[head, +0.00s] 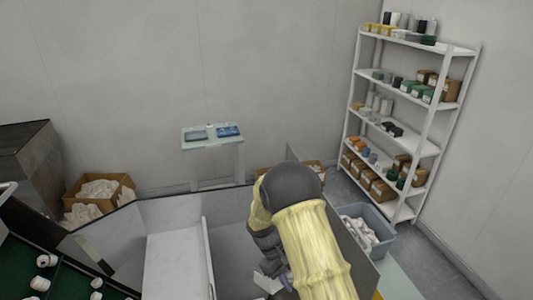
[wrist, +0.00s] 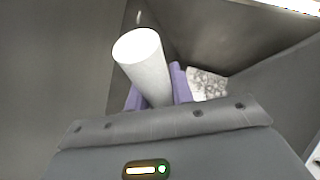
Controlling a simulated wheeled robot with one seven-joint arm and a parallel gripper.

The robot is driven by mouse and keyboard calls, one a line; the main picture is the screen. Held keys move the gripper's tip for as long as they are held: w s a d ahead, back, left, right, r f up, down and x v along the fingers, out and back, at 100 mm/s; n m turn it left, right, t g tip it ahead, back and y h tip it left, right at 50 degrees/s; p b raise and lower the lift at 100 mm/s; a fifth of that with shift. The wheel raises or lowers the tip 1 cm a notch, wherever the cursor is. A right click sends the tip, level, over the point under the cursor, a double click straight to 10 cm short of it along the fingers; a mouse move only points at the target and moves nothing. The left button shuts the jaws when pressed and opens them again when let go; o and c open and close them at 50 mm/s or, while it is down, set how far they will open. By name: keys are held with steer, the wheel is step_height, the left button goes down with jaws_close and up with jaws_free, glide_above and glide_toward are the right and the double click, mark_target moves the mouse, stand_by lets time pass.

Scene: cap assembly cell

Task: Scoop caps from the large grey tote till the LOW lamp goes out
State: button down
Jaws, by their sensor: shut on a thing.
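My gripper (wrist: 153,88) has purple fingers shut on a white cylinder, which looks like the scoop's handle (wrist: 145,62). The handle points up and left in the wrist view; the scoop's bowl cannot be made out. In the head view my arm hides most of the gripper, with a bit of white and purple showing at the bottom, inside grey-walled space. A grey tote (head: 384,248) with white pieces in it stands on the floor right of my arm, partly hidden. A pale speckled patch (wrist: 207,84) lies beyond the fingers; I cannot tell if it is caps. No LOW lamp is visible.
Grey panels (head: 225,205) surround the arm's work space, beside a white sloping surface (head: 175,255). Green lanes with white caps (head: 40,284) lie at left. A cardboard box (head: 122,190), a small stand (head: 212,146) and a stocked shelf (head: 405,35) stand behind.

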steer(key=shift+r, duration=0.1)
step_height(320, 180, up, 10)
steer(key=p, duration=1)
